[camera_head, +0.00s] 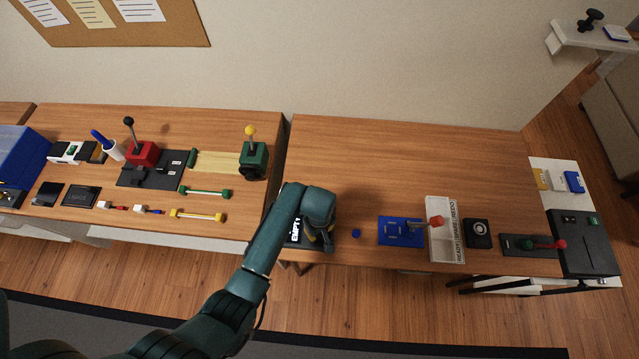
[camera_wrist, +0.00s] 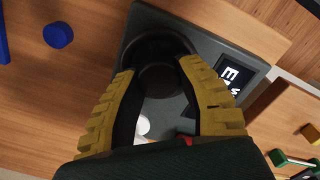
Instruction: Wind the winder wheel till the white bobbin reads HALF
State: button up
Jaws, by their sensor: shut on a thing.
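The winder (camera_head: 291,243) is a dark grey box at the left front of the right-hand table, mostly hidden by my arm in the head view. Its white-lettered display (camera_wrist: 232,72) shows a word starting with E, partly covered by a finger; in the head view it appears to read EMPTY. The black winder wheel (camera_wrist: 160,47) is round, at the top middle of the wrist view. My gripper (camera_wrist: 158,76) has its yellow fingers on either side of the wheel's dark round middle and is shut on it. A white round piece (camera_wrist: 143,125), possibly the bobbin, shows between the fingers.
A small blue piece (camera_head: 356,233) lies right of the winder. Farther right are a blue plate (camera_head: 392,238), a white tray (camera_head: 436,256) and a black dial box (camera_head: 478,233). The table behind the winder is clear. A gap separates it from the left table.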

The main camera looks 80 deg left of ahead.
jog(key=shift+m, duration=0.4)
jog(key=m+p, duration=0.2)
jog(key=m, duration=0.2)
jog(key=shift+m+p, duration=0.3)
jog(key=shift+p, duration=0.1)
jog(key=m+p, duration=0.1)
jog(key=m, duration=0.4)
jog(key=shift+w+m+p, duration=0.1)
jog(key=shift+m+p, duration=0.2)
jog(key=shift+p, duration=0.05)
jog(key=m+p, duration=0.1)
jog(key=m, duration=0.4)
jog(key=shift+d, duration=0.1)
jog(key=m, duration=0.5)
jog(key=shift+w+f+p, duration=0.1)
jog(key=shift+p, duration=0.25)
jog(key=shift+m, duration=0.4)
jog(key=o, duration=1.2)
